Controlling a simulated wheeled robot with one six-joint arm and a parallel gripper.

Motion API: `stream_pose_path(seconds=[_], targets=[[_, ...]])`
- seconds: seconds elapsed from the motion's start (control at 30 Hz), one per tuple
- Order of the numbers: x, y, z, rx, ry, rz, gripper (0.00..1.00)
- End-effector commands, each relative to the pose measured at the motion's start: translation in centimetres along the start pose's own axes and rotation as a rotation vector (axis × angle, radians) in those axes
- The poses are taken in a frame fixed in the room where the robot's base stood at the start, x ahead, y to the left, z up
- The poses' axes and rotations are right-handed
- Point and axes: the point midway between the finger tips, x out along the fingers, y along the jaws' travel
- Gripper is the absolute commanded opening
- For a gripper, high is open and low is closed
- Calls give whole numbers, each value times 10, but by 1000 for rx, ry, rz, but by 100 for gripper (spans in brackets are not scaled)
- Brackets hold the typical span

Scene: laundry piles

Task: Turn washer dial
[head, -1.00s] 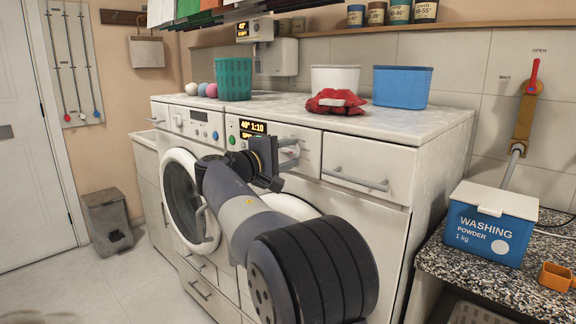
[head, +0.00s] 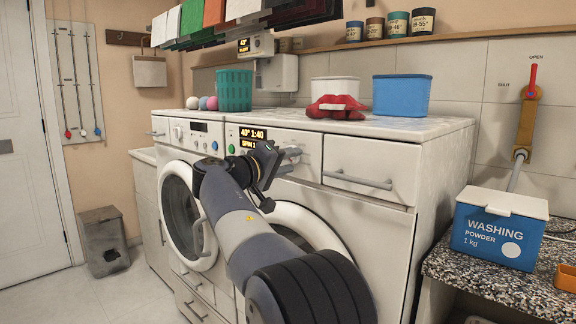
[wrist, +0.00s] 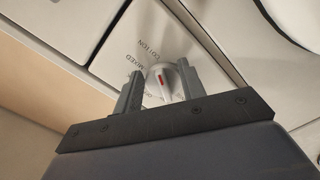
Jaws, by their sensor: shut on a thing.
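The washer dial (wrist: 169,88) is a round pale knob with a red mark, seen in the wrist view. The words MIXED and COTTON are printed around it; other labels are partly covered. My gripper (wrist: 159,69) has one finger on each side of the dial and is shut on it. In the head view my gripper (head: 286,161) is at the control panel of the right washer (head: 305,143), and the dial is hidden behind it. The display (head: 253,134) on that panel reads 40° 1:40, with a partly covered SPIN line below.
A second washer (head: 202,134) with a round door stands to the left. On the worktop (head: 285,119) are a green basket (head: 234,90), a red cloth (head: 336,108) and a blue tub (head: 402,95). A washing powder box (head: 496,228) stands on a speckled counter at right.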

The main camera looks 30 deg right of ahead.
Motion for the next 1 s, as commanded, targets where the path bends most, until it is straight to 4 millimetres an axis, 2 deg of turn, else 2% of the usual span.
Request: stream_pose_path(seconds=[0.37,0.4,0.63,0.87,1.0], targets=[[0,-1,0,6,0,-2,16],[0,-1,0,6,0,-2,39],[0,0,0,5,0,-1,58],[0,0,0,5,0,-1,60],[-9,0,-1,5,2,-2,60]])
